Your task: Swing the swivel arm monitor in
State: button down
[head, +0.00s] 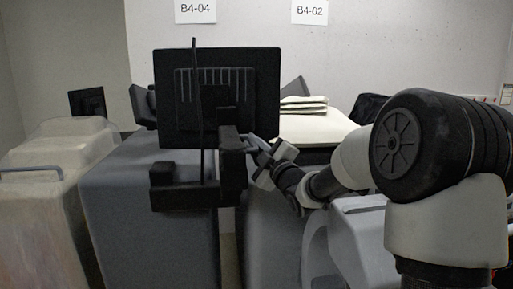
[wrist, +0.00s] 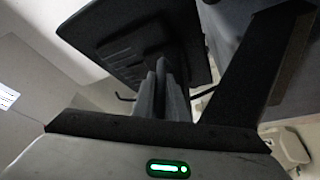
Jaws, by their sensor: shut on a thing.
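The swivel arm monitor (head: 262,87) is a black flat screen seen from its vented back in the head view. Its dark bracket and arm (head: 170,196) stand in front of it, over a grey covered cart, with a thin upright rod or cable. My gripper (head: 252,143) reaches in from the right to the bracket's right side, just below the screen. In the wrist view the monitor's dark back (wrist: 110,25) fills the top, and my gripper (wrist: 161,68) is shut on a dark part of the monitor's mount. The exact gripped part is mostly hidden by the fingers.
A beige covered cart (head: 50,160) with a handle stands at the left, and a grey covered cart (head: 135,200) is beside it. Folded cloths (head: 303,103) lie on a pale-topped cart behind my arm. A small dark screen (head: 88,102) is at the far left. A wall closes the back.

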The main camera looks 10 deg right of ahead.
jog(key=shift+r, duration=0.15)
jog(key=c, duration=2)
grip_release()
jog(key=shift+c, duration=0.2)
jog(key=v, duration=1.2)
jog(key=shift+b, duration=0.4)
